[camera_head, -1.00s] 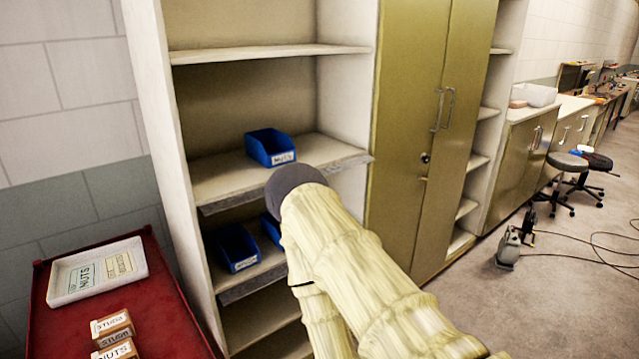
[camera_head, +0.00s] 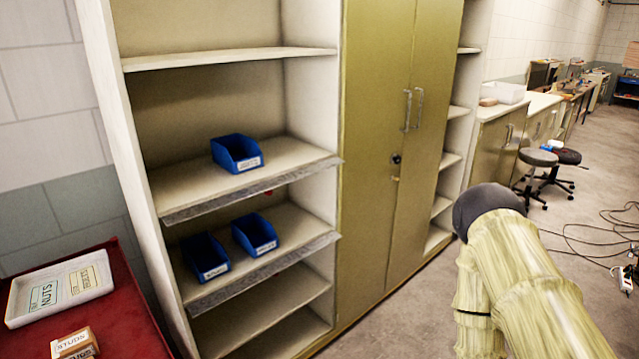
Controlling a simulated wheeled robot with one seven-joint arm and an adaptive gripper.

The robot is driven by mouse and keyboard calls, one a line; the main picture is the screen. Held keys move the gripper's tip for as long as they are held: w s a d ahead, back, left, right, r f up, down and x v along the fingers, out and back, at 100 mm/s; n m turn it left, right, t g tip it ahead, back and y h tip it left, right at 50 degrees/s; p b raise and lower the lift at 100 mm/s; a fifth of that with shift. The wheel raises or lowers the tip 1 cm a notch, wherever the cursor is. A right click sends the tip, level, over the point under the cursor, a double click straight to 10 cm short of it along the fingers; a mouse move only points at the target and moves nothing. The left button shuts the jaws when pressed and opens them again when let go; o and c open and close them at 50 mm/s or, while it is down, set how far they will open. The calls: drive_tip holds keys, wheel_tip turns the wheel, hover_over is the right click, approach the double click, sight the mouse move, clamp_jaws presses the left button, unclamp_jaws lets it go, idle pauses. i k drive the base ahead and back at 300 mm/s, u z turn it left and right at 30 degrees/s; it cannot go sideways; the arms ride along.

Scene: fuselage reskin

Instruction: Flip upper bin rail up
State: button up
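The upper bin rail (camera_head: 250,190) is a grey strip along the front edge of the shelf that holds one blue bin (camera_head: 237,154). It hangs at the shelf edge and runs nearly the shelf's full width. A second grey rail (camera_head: 262,272) runs along the shelf below, in front of two blue bins, a left one (camera_head: 206,258) and a right one (camera_head: 255,235). My arm reaches in at the lower right, in a pale yellow cover, well right of the shelves. My gripper is not seen.
A red cart (camera_head: 125,310) at lower left carries a white tray (camera_head: 60,288) and small labelled boxes (camera_head: 74,342). Tall closed cabinet doors (camera_head: 390,150) stand right of the shelves. Stools (camera_head: 538,158) and floor cables (camera_head: 585,238) lie farther right.

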sight(181, 217)
drive_tip(key=z, duration=0.05)
drive_tip(key=i, duration=0.9)
drive_tip(key=u, duration=0.6)
